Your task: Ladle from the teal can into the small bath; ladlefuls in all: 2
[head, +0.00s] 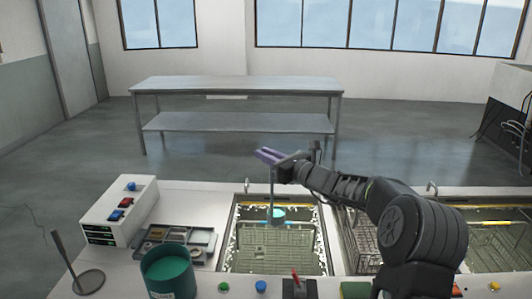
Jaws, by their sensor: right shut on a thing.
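The teal can (181,267) stands at the front left of the bench, open at the top. My right gripper (271,157) is shut on the upright ladle (272,190), at the top of its thin handle. The ladle's bowl (278,214) hangs at the far part of the left bath (232,232), which appears to be the small bath. Teal shows at the bowl; whether it touches the liquid below, I cannot tell. My left gripper is out of view.
A white control box (120,212) and a grey parts tray (206,237) stand left of the bath. A stand with a round base (88,282) is at the far left. More baths with wire baskets (367,238) lie to the right, partly behind my right arm.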

